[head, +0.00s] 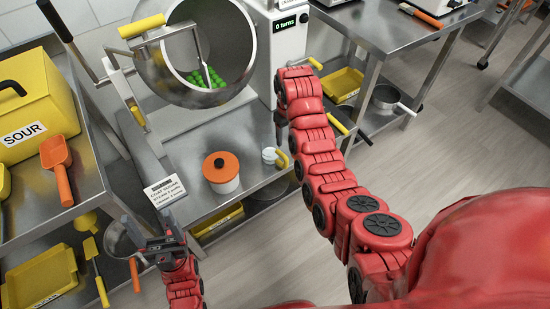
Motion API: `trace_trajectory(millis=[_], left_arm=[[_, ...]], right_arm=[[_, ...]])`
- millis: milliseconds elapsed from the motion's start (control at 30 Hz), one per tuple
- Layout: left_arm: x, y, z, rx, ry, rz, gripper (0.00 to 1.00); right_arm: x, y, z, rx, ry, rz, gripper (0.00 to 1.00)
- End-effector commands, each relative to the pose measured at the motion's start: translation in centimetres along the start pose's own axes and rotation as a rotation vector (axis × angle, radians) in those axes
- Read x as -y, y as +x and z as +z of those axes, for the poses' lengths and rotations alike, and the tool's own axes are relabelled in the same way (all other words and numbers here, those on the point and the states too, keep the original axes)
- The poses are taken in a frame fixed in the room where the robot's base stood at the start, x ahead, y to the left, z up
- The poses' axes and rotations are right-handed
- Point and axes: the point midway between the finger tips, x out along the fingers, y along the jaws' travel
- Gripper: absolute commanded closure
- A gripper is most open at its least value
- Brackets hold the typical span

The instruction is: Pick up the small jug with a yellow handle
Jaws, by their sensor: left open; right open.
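The small jug (268,156) is white, with a yellow handle (283,160) on its right side. It stands near the right edge of the steel table (240,188), right of a white pot with an orange lid (221,170). My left gripper (149,217) is open and empty, at lower left near the table's front edge, well left of the jug. My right gripper (281,126) shows only as a dark part beneath the red wrist, above and behind the jug and apart from it. Its fingers are mostly hidden by my arm.
A tilted steel drum (228,35) with green gummies (213,78) stands behind the jug. A sign card (165,190) is at the table's front left. A yellow SOUR box (25,105) and orange scoop (58,165) are on the left bench. Open floor lies at right.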

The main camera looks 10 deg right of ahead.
Motion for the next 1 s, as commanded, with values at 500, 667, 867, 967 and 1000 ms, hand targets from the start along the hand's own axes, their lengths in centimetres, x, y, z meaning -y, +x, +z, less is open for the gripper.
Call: trace_trajectory(millis=[500, 667, 867, 967, 1000], left_arm=[[-0.1, -2.2, 0.4, 0.0, 0.0, 0.0, 0.25], [-0.1, -2.2, 0.4, 0.0, 0.0, 0.0, 0.25], [-0.1, -2.2, 0.4, 0.0, 0.0, 0.0, 0.25], [-0.1, -2.2, 0.4, 0.0, 0.0, 0.0, 0.25], [-0.1, -2.1, 0.4, 0.0, 0.0, 0.0, 0.25]], right_arm=[[0.2, 9.0, 0.8, 0.028, -0.002, -0.01, 0.42], [0.2, 11.1, 0.7, 0.024, -0.003, -0.008, 0.42], [0.2, 12.1, 0.7, 0.022, -0.003, -0.007, 0.42], [0.2, 12.8, 0.8, 0.022, -0.003, -0.007, 0.42], [0.3, 13.3, 0.8, 0.022, -0.003, -0.007, 0.42]])
